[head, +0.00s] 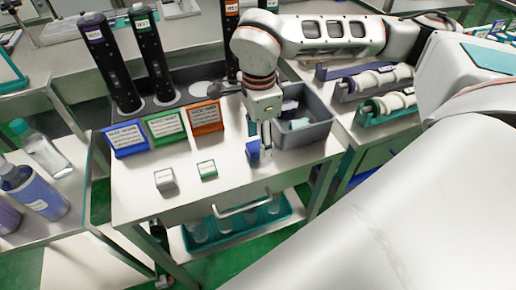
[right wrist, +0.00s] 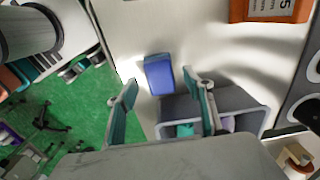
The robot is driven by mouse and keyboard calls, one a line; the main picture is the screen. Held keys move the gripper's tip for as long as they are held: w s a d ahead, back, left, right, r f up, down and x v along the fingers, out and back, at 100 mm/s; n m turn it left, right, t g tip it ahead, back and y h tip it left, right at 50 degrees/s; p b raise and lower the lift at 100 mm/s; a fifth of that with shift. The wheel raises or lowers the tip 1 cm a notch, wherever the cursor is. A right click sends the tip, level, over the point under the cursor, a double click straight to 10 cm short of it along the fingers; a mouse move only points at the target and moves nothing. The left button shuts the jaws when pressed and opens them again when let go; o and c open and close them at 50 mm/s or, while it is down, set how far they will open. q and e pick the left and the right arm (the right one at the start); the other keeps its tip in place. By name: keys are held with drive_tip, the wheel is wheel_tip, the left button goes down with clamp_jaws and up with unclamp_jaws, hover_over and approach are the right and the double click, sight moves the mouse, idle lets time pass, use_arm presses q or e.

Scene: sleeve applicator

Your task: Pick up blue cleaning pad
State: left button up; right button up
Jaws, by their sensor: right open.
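The blue cleaning pad (head: 253,151) is a small blue block on the white table, just left of a grey open bin (head: 323,134). It also shows in the right wrist view (right wrist: 159,74), ahead of and between the two spread fingers. My right gripper (head: 262,136) points down right at the pad, open and empty; its fingers partly cover the pad in the head view. I cannot tell how high the fingertips are above the table. My left gripper is not in view.
Blue, green and orange labelled boxes (head: 165,130) stand left of the gripper, with tall black dispensers (head: 108,60) behind. A small grey block (head: 165,180) and a small green-edged block (head: 207,170) lie in front. The bin holds teal and purple pieces. The table's front is mostly clear.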

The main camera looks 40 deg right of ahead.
sight(258, 145)
wheel_tip(258, 145, down, 2)
drive_tip(key=shift+f, duration=0.1)
drive_tip(key=c, duration=1.2)
wheel_tip(258, 145, up, 20)
drive_tip(key=shift+r+p, duration=0.1)
drive_tip(key=shift+p, duration=0.85)
drive_tip(key=shift+o, duration=0.7)
